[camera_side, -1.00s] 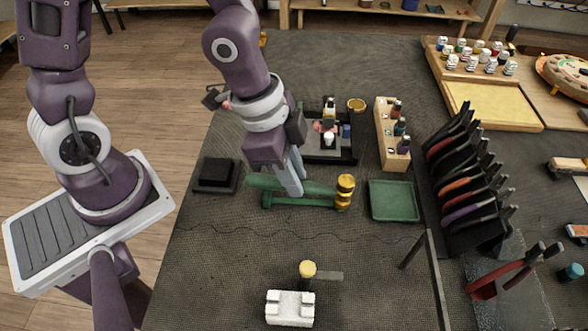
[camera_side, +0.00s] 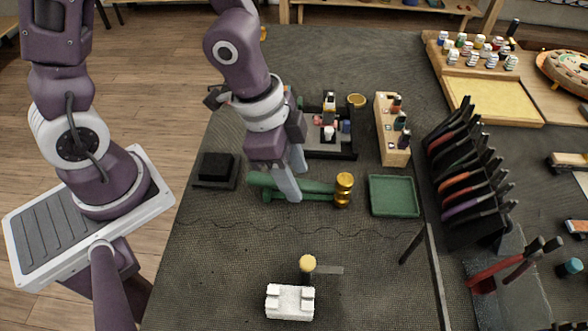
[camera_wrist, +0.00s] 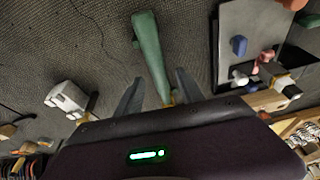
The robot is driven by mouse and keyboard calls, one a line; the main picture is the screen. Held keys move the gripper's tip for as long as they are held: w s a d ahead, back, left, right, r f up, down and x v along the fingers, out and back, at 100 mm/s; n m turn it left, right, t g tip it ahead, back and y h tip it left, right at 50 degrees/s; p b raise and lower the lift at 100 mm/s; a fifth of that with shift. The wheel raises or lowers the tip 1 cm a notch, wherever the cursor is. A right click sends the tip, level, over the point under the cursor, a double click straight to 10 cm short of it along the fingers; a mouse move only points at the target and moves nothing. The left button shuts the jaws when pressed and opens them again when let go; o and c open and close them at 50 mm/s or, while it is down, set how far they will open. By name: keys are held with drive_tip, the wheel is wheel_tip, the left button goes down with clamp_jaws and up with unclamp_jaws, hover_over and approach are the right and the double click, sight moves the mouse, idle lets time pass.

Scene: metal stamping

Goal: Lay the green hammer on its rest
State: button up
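The green hammer (camera_side: 322,187) has a green handle and a brass-coloured head at the right end. It lies level along its green rest (camera_side: 312,197), apparently supported by it; the exact contact is partly hidden by my fingers. My gripper (camera_side: 294,186) is at the middle of the handle, with its fingers apart on either side. In the wrist view, the handle of the green hammer (camera_wrist: 150,48) runs between the two spread fingers of my gripper (camera_wrist: 158,78), with a gap on each side. The hammer head is mostly hidden there.
A green tray (camera_side: 394,196) is right of the hammer head, and a black block (camera_side: 215,170) is at the left. Behind are a black stand (camera_side: 335,148) with small parts and a wooden bottle holder (camera_side: 393,140).

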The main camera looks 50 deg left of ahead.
drive_tip(key=shift+v, duration=3.5)
drive_tip(key=s+a+r+n+t+y, duration=0.2)
drive_tip(key=s+a+r+n+t, duration=0.1)
drive_tip(key=s+a+r+n, duration=0.5)
drive_tip(key=a+r+n, duration=0.2)
drive_tip(key=a, duration=0.1)
drive_tip(key=shift+s+a+r+y, duration=0.2)
drive_tip(key=shift+s+r+y, duration=0.1)
